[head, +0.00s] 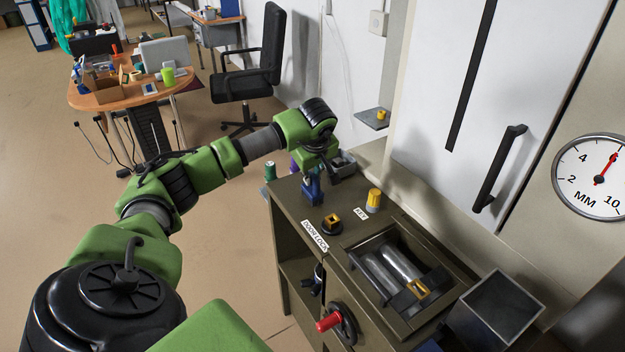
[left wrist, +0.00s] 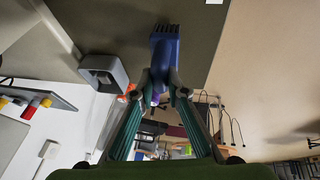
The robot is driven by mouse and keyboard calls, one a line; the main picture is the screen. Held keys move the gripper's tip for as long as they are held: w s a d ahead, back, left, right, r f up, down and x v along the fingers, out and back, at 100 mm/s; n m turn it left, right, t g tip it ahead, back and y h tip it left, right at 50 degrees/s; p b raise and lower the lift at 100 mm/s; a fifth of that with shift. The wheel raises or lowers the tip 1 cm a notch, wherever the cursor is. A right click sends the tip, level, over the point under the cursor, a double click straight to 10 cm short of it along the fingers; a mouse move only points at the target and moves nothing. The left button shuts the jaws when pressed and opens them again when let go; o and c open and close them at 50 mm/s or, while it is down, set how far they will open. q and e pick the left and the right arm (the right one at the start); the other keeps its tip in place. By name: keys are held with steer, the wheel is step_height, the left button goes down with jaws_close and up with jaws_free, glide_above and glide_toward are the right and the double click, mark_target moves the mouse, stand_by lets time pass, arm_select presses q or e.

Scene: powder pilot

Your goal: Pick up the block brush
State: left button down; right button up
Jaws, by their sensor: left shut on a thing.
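The block brush is blue with dark bristles. It shows in the left wrist view (left wrist: 165,52), pointing away from the palm, and in the head view (head: 313,191) at the far end of the olive console (head: 296,205). My left gripper (left wrist: 165,92) is shut on the brush's near end. In the head view the gripper (head: 314,170) is above the brush, whose bristles point down. Whether the bristles touch the console top cannot be told. My right gripper is in neither view.
A small grey open box (head: 344,163) stands close beside the gripper, with a green cylinder (head: 270,171) on the other side. Yellow-topped knobs (head: 374,200), a recessed tray (head: 355,250) and a metal bin (head: 500,300) are nearer. A white cabinet wall (head: 440,80) rises behind.

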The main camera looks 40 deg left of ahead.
arm_select(q)
step_height(320, 180, up, 3)
steer(key=shift+f+b, duration=0.2)
steer(key=shift+b, duration=0.35)
steer(key=s+d+r+b, duration=0.1)
steer(key=s+d+r, duration=0.1)
steer(key=s+r, duration=0.3)
steer(key=s+d+r+b, duration=0.2)
steer(key=s+d+r, duration=0.1)
steer(key=s, duration=0.5)
steer(key=shift+d+r, duration=0.25)
steer(key=shift+r, duration=0.6)
